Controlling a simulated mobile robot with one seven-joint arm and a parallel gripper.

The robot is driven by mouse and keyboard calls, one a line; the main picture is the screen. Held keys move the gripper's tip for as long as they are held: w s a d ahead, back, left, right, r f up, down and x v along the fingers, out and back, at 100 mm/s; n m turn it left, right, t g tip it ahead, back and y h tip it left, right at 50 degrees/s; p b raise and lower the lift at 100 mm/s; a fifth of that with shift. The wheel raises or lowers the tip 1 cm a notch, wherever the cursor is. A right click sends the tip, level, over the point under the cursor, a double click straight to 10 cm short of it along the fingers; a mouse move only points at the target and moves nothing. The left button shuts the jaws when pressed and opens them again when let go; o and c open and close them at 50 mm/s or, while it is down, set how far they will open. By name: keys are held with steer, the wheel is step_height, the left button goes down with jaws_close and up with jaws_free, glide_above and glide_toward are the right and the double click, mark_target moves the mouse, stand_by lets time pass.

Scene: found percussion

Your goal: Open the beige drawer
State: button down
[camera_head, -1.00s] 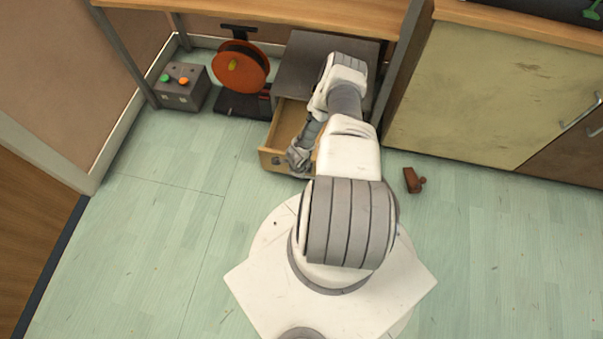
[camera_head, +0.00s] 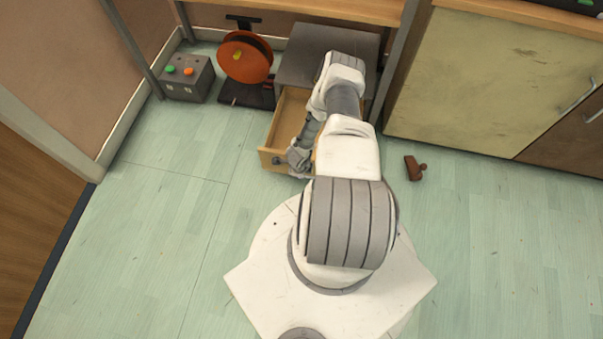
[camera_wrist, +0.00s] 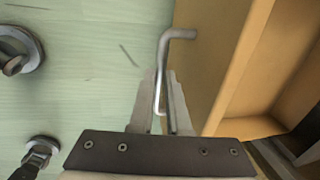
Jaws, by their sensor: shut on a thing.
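The beige drawer (camera_head: 268,157) is pulled out from the grey cabinet (camera_head: 318,52) under the desk. Its empty-looking inside shows to the left of my arm, and my arm hides its right part. In the wrist view the drawer's front panel (camera_wrist: 205,60) stands on the right, with a bent metal bar handle (camera_wrist: 163,65) on its outer face. My gripper (camera_wrist: 164,120) is shut on the handle, with a finger on each side of it. In the head view my gripper (camera_head: 293,160) is at the drawer's front, partly hidden by my arm.
An orange reel (camera_head: 245,60) on a dark stand and a grey box with buttons (camera_head: 186,80) are left of the cabinet. A small brown object (camera_head: 413,168) lies on the floor at the right. A yellowish cupboard (camera_head: 480,85) stands beyond it. The left floor is clear.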

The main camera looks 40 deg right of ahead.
steer(key=c, duration=0.9)
jaws_free()
steer(key=shift+r, duration=0.1)
